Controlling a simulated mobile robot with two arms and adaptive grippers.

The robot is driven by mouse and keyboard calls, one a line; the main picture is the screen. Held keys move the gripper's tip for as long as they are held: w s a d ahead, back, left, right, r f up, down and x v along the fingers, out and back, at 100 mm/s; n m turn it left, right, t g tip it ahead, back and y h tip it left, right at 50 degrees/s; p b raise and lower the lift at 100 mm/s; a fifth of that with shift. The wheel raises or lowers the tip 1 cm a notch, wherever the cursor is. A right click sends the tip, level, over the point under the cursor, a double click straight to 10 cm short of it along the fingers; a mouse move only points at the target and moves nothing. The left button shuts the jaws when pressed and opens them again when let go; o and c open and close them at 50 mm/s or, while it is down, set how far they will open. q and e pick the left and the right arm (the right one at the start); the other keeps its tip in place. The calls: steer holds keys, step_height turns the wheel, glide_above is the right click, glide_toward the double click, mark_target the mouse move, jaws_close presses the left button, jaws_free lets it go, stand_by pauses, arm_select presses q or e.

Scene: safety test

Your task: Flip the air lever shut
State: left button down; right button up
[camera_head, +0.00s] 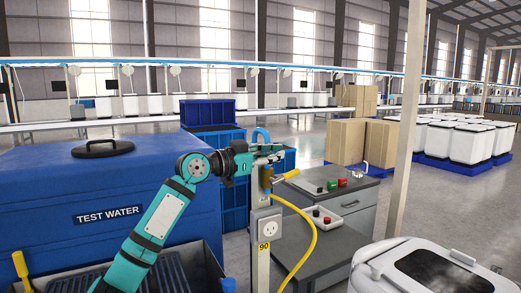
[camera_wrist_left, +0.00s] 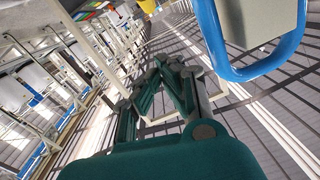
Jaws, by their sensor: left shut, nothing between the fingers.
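The air lever appears as a yellow handle (camera_head: 286,176) in the head view, sticking out right and slightly up from a brassy fitting on a slim post (camera_head: 262,262). A yellow hose (camera_head: 313,232) curves down from the fitting. My left gripper (camera_head: 274,153) is shut and empty near the post's top, just above the lever; I cannot tell whether it touches anything. In the left wrist view its fingers (camera_wrist_left: 176,84) are together, and a blue hose loop (camera_wrist_left: 222,55) passes close by at the right. The lever is not clear there. My right gripper is not in view.
A blue TEST WATER tank (camera_head: 50,190) fills the left. A grey cabinet (camera_head: 350,205) with a button panel stands right of the post. A white appliance (camera_head: 385,262) is at the lower right, near a pale upright pole (camera_head: 406,120). Open floor lies behind.

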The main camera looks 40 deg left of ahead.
mark_target(283, 176)
arm_select(q)
steer(key=w+f, duration=0.1)
steer(key=w+f+p, duration=0.1)
steer(key=w+f, duration=0.1)
steer(key=w, duration=0.1)
steer(key=shift+d+f, duration=0.35)
steer(key=shift+f, duration=0.05)
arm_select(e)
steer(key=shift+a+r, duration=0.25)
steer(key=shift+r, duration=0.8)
